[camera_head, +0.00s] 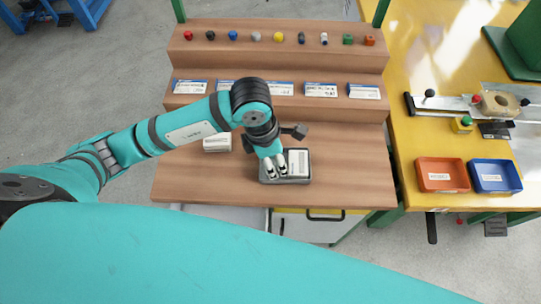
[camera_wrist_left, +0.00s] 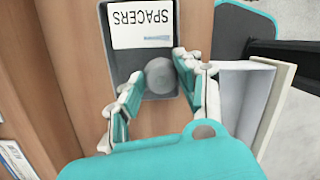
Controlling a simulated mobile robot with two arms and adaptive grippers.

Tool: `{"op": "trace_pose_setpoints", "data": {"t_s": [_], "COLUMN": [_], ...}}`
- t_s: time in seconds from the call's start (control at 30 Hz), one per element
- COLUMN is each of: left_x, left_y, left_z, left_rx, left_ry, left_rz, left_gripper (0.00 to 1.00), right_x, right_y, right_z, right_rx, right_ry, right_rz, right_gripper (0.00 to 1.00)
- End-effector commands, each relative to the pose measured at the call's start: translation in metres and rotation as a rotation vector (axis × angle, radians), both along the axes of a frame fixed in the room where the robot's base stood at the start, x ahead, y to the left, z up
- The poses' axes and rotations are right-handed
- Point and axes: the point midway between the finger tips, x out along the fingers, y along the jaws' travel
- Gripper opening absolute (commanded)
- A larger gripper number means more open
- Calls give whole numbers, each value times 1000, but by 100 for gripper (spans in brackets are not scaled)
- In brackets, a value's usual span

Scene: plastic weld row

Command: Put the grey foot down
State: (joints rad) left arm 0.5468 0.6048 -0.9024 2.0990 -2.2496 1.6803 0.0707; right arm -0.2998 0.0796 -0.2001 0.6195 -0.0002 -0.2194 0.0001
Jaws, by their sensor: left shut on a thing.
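The grey foot (camera_wrist_left: 160,76) shows in the left wrist view as a round grey piece between the fingertips of my left gripper (camera_wrist_left: 157,88). The gripper is shut on it. Below is a small dark grey tray (camera_wrist_left: 118,64) with a white card reading SPACERS. In the head view my left gripper (camera_head: 276,168) points down over the left part of this tray (camera_head: 296,182), and the foot is hidden or too small to make out there. I cannot tell whether the foot touches the tray floor. My right gripper is not in view.
A white labelled block (camera_head: 217,144) lies left on the wooden bench (camera_head: 200,180). Several small coloured parts line the top shelf (camera_head: 300,28), and labelled cards line the middle shelf.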

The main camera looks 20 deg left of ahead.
Motion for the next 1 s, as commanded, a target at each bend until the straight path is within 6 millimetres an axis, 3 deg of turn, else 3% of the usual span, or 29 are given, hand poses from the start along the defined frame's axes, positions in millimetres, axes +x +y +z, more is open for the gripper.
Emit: {"op": "trace_pose_setpoints", "data": {"t_s": [0.2, 0.53, 0.87, 0.9, 1.0], "left_x": [16, 16, 17, 17, 17], "left_y": [19, 18, 19, 19, 19], "left_z": [-3, -36, -41, -40, -40], "left_rx": [0, -2, -1, -1, -1], "left_ry": [1, 3, 0, 0, 1], "left_rz": [-1, -2, -2, -2, -2], "left_gripper": [14, 14, 14, 40, 46], "right_x": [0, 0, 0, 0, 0], "right_y": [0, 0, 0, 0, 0], "right_z": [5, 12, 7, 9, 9], "right_rx": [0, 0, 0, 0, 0], "right_ry": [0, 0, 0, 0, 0], "right_rz": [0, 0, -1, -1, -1], "right_gripper": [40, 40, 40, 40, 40]}}
